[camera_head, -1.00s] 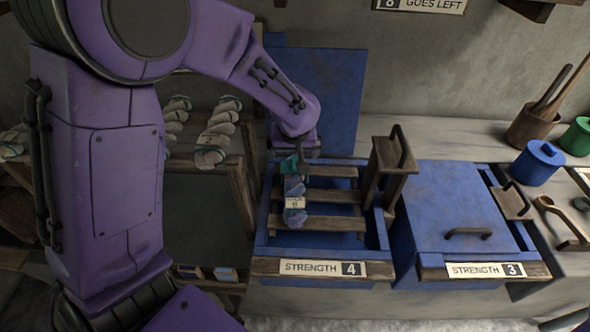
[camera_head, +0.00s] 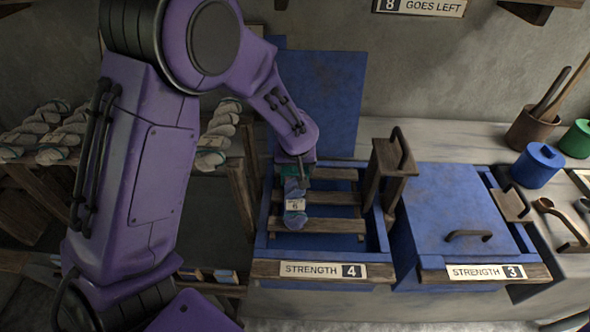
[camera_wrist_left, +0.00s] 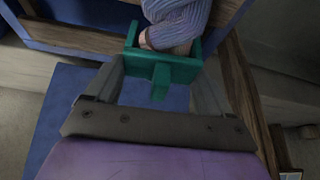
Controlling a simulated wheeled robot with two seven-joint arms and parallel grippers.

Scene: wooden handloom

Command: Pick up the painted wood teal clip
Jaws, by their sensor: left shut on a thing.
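The teal clip (camera_wrist_left: 160,68) is a small block with a tab, at the tips of my left gripper's fingers in the left wrist view. A blue-grey skein (camera_wrist_left: 178,22) runs against it. In the head view the clip (camera_head: 287,171) is mostly hidden under my left gripper (camera_head: 296,166), which is over the open Strength 4 vat (camera_head: 262,238) and shut on the clip. The skein (camera_head: 294,221), with a tag marked 6, hangs or lies over the vat's wooden slats; I cannot tell which. My right gripper is out of view.
The blue Strength 3 vat (camera_head: 460,205) on the right has its lid on. A wooden block with a handle (camera_head: 390,170) stands at the Strength 4 vat's right edge. A raised blue lid (camera_head: 330,100) stands behind. Pale skeins (camera_head: 216,140) sit on a rack at left.

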